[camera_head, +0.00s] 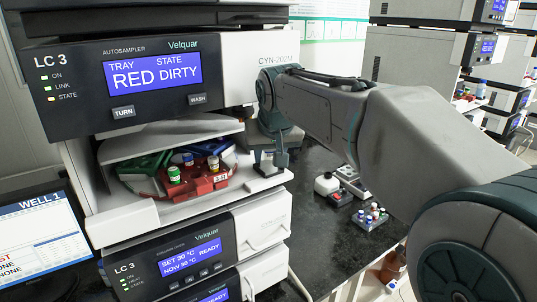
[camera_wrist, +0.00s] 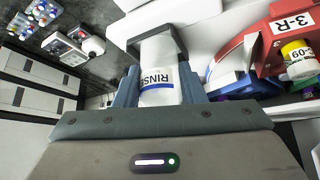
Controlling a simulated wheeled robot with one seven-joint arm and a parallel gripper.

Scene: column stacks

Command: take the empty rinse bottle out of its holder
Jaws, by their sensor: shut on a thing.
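The rinse bottle (camera_wrist: 158,92) is pale, with a white label reading RINSE in blue. In the wrist view it lies between the two blue fingers of my gripper (camera_wrist: 157,88), which is shut on it. The dark square frame of its holder (camera_wrist: 176,37) surrounds the bottle's far end; I cannot tell whether the bottle is seated or partly raised. In the head view my gripper (camera_head: 279,155) is at the right side of the autosampler's open bay, beside the dark holder (camera_head: 266,171). The bottle is mostly hidden there. I see no liquid in it.
The autosampler (camera_head: 160,75) reads TRAY RED, STATE DIRTY. Its red tray (camera_head: 203,184) with capped vials sits just left of my gripper, close to it. A small white-topped device (camera_head: 327,184) and a vial rack (camera_head: 371,214) stand on the dark bench to the right.

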